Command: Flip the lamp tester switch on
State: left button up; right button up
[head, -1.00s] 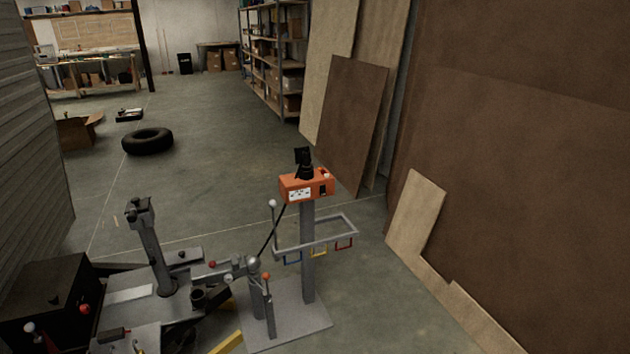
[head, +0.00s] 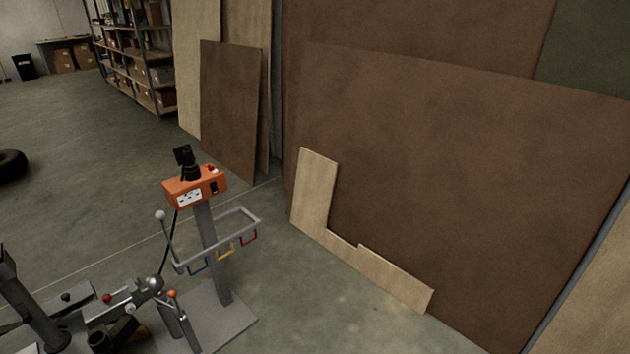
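An orange box (head: 195,187), likely the lamp tester, stands on top of a grey post (head: 212,250) left of the middle in the head view. Its front carries a white panel (head: 189,198) on the left and a small dark switch-like part (head: 213,187) on the right. I cannot tell which way that part is set. A black fitting (head: 186,162) and a small red part (head: 211,169) are on its top. Neither of my grippers is in view.
A grey frame with coloured loops (head: 237,247) juts from the post, above a grey base plate (head: 222,325). Grey machinery with levers (head: 123,297) fills the lower left. Brown boards (head: 450,170) lean along the right. Concrete floor is open behind the post.

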aim_at(214, 186)
jog(key=z, duration=1.65)
jog(key=k, duration=0.5)
jog(key=u, duration=1.5)
jog(key=i, duration=2.05)
jog(key=z, duration=0.3)
